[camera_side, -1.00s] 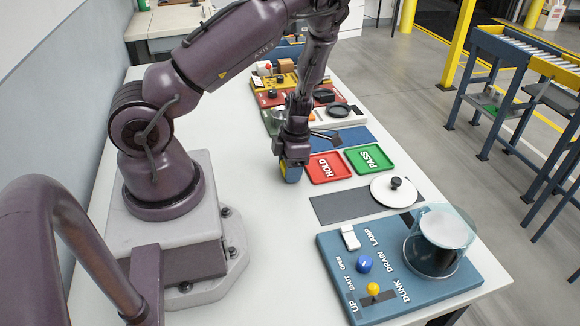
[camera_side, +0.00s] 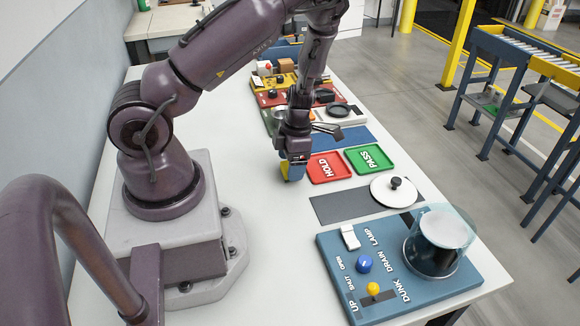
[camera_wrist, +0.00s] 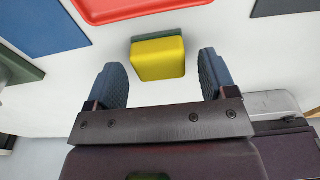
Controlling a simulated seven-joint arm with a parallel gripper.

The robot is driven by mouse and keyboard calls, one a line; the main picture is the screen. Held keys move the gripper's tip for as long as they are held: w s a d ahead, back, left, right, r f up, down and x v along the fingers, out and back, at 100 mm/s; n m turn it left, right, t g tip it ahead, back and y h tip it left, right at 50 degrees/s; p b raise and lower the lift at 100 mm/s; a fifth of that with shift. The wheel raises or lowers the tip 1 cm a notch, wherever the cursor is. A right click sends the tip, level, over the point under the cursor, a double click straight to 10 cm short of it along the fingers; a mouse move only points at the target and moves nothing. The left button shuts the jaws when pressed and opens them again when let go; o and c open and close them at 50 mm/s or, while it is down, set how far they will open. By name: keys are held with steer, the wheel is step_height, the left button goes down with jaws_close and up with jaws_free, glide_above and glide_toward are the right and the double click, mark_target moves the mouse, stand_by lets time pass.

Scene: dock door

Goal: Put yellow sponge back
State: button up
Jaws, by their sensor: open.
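The yellow sponge (camera_wrist: 158,58) lies on the white table in the wrist view, with a thin dark green layer along its far edge. My gripper (camera_wrist: 163,80) is open, its two blue-grey fingers standing one on each side of the sponge with gaps between. In the side view my gripper (camera_side: 291,172) is low over the table, left of the red HOLD tray (camera_side: 328,168). Only a small yellow part of the sponge shows there, at the fingertips. I cannot tell whether the fingers touch the table.
The green PASS tray (camera_side: 369,158) is right of the HOLD tray. A blue mat (camera_side: 345,138) lies behind them. A dark grey mat (camera_side: 345,207), a white lid (camera_side: 394,190) and a blue control station (camera_side: 338,277) are nearer. The table is clear toward my base.

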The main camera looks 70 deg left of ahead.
step_height(320, 180, up, 10)
steer(key=w, duration=0.1)
steer(key=d+r+m+t+h, duration=0.3)
steer(key=d+r+m, duration=0.95)
steer(key=m, duration=0.45)
steer(key=s+d+r+m+t+y, duration=0.1)
steer(key=s+d+r+m+t, duration=0.1)
steer(key=r+m, duration=0.3)
steer(key=s+d+r+m+t+y, duration=0.2)
steer(key=s+r+m, duration=0.3)
steer(key=m, duration=0.9)
steer(key=shift+d+r, duration=0.25)
steer(key=shift+r, duration=0.05)
